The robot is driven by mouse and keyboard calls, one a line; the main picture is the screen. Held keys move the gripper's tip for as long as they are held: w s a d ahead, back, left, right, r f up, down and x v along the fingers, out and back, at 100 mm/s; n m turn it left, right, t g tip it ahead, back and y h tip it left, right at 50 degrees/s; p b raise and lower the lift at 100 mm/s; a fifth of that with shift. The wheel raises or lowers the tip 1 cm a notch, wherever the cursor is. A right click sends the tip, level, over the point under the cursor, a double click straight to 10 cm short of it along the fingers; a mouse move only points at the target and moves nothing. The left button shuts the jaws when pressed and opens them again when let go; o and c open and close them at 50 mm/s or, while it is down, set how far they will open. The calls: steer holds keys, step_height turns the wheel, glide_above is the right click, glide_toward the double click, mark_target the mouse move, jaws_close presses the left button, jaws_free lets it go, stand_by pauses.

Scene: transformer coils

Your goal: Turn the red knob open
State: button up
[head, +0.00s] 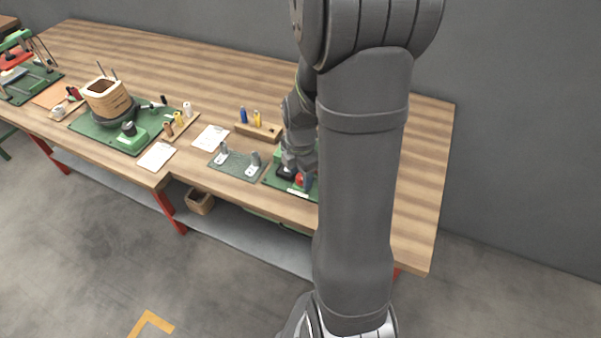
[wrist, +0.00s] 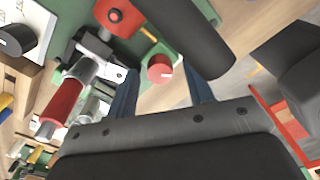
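The red knob (wrist: 159,74) shows in the wrist view as a short red cylinder with a pale mark on its face. It appears between the tips of my gripper's two blue fingers (wrist: 161,66), with a gap visible on both sides. My gripper is open and empty. In the head view, the red knob (head: 299,180) is a small red spot on the green-based device (head: 274,181), and my gripper (head: 303,175) is right over it. My arm hides the device's right side. I cannot tell how far the knob is turned.
A grey-green plate with metal posts (head: 237,166) lies left of the device. A wooden block with blue and yellow pieces (head: 258,130) stands behind it. A dark cylinder (wrist: 185,35) and a red-coated roller (wrist: 62,105) are close in the wrist view. The table's right end (head: 420,190) looks clear.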

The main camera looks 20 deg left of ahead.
steer(key=shift+r, duration=0.1)
step_height(320, 180, up, 17)
stand_by(0.5)
steer(key=m+h, duration=0.4)
steer(key=m, duration=0.6)
glide_toward(300, 177)
steer(key=shift+h, duration=0.3)
steer(key=x, duration=0.8)
steer(key=shift+w+f, duration=0.1)
steer(key=shift+f, duration=0.3)
steer(key=shift+c, duration=0.2)
